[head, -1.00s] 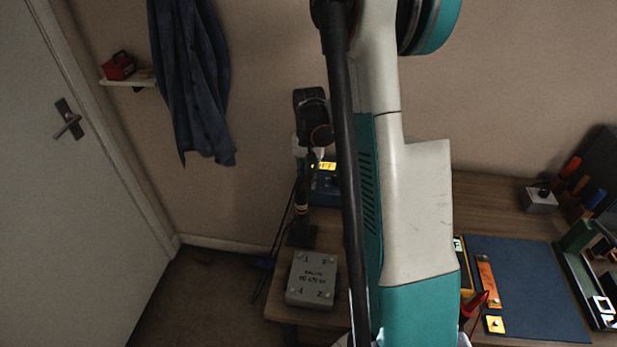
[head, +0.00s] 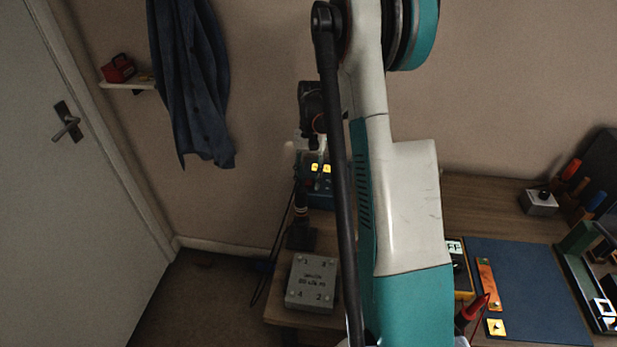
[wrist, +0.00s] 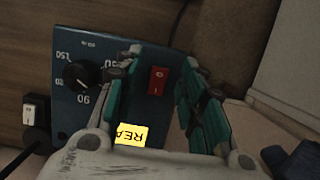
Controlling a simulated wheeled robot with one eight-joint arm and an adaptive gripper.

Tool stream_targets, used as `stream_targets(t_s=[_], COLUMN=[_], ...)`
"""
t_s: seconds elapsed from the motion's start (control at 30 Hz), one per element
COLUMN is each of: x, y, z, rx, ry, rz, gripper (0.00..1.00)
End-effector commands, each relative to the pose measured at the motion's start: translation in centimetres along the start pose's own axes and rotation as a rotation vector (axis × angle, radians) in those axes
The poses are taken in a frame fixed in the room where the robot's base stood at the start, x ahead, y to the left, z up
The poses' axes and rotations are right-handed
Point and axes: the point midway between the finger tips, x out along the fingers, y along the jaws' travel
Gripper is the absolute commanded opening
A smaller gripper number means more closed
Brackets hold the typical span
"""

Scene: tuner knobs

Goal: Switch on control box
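The control box is blue. I cannot tell whether a fingertip touches the panel. In the head view the box (head: 320,192) is at the back left of the bench, partly hidden behind my arm, with my gripper above it.
A grey numbered box (head: 312,284) sits at the bench's front left corner. A blue mat (head: 530,290) lies to the right, with a small grey switch box (head: 540,203) behind it. In the wrist view a white rocker switch (wrist: 33,115) stands left of the panel.

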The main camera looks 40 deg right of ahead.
Motion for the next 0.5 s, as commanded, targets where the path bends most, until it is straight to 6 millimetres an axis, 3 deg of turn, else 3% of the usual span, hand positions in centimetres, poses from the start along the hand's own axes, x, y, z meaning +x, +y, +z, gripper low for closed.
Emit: stream_targets(t_s=[0.27,0.5], x=[-0.9,-5.3], y=[0.0,0.0], z=[0.0,0.0], rx=[0.000,0.000], ry=[0.000,0.000], rz=[0.000,0.000], gripper=[0.37,0.37])
